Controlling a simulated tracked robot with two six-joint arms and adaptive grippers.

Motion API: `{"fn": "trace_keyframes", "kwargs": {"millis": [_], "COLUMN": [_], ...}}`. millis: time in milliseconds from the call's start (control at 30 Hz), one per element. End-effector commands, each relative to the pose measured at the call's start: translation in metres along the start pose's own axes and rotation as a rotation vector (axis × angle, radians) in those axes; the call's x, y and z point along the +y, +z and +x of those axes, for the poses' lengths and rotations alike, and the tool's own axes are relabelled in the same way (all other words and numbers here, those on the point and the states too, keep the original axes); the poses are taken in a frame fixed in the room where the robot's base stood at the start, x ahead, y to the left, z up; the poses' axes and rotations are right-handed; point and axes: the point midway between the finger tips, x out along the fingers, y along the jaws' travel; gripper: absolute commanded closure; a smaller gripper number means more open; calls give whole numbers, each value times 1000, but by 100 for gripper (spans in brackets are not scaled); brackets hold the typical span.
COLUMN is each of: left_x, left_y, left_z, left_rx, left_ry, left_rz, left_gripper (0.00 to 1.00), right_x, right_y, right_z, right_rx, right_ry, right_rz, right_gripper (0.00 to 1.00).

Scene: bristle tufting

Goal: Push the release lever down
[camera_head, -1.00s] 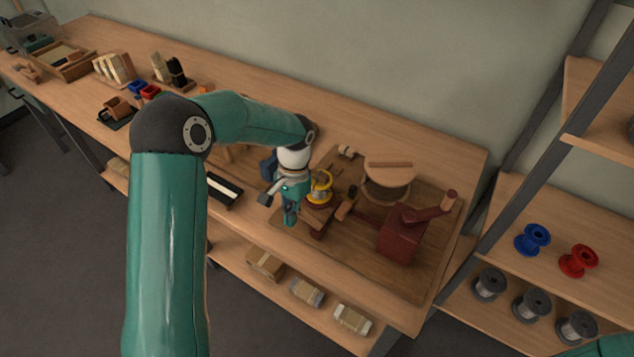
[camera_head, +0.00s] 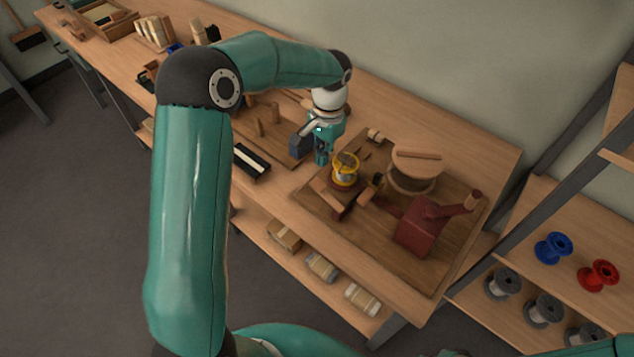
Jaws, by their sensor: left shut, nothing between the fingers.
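The tufting machine stands on a dark wooden board (camera_head: 440,270) on the workbench. It has a dark red block (camera_head: 416,236) with a red arm rising to the right and ending in a wooden knob (camera_head: 473,200); this looks like a lever, but I cannot be sure it is the release lever. A yellow-rimmed spool (camera_head: 346,183) sits on the board's left part. A round wooden drum (camera_head: 416,170) stands behind the red block. My left gripper (camera_head: 322,159) is shut and empty, pointing down just left of and behind the yellow spool. My right gripper is out of view.
A dark tray with a pale strip (camera_head: 251,163) and small wooden pegs (camera_head: 266,122) lie left of the board. Wrapped bundles (camera_head: 321,267) lie on the shelf below. A rack (camera_head: 521,255) with blue, red and grey spools stands at the right.

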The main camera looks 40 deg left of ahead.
Motion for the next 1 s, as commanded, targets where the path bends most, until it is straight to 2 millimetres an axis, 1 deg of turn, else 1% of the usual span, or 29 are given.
{"fn": "trace_keyframes", "kwargs": {"millis": [33,167,500,700,1000], "left_x": [0,0,0,0,0], "left_y": [0,0,0,0,0], "left_z": [6,19,58,67,67], "left_rx": [-1,-2,-2,-1,-1], "left_ry": [0,0,0,0,0], "left_rz": [0,0,0,0,0], "left_gripper": [100,100,100,100,100], "right_x": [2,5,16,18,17], "right_y": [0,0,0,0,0], "right_z": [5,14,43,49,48], "right_rx": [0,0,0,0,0], "right_ry": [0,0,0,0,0], "right_rz": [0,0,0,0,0], "right_gripper": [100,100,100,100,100]}}
